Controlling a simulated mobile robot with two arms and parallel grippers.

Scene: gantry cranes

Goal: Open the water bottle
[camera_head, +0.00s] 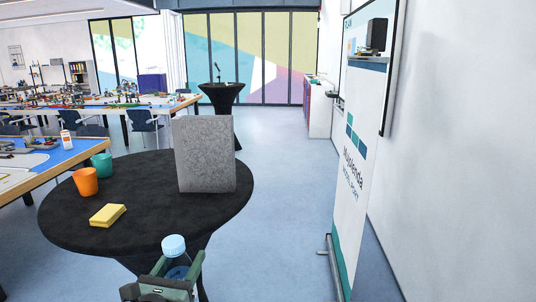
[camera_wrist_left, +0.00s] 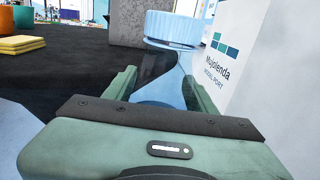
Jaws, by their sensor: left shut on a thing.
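The water bottle (camera_head: 177,268) is clear and bluish with a light blue cap (camera_head: 174,245). It stands upright at the bottom of the head view, by the near edge of the round black table. My left gripper (camera_head: 179,266) is shut on the bottle's body below the cap. In the left wrist view the cap (camera_wrist_left: 172,28) shows beyond the two green fingers, and the bottle (camera_wrist_left: 165,85) lies between them. The cap appears seated on the bottle. The bottle's lower part is hidden by my gripper. My right gripper is not in view.
The black table (camera_head: 140,225) bears a yellow sponge (camera_head: 107,215), an orange cup (camera_head: 86,181), a teal cup (camera_head: 102,165) and a grey speckled panel (camera_head: 205,155). A banner (camera_head: 355,160) stands at right by the white wall. The floor between table and banner is clear.

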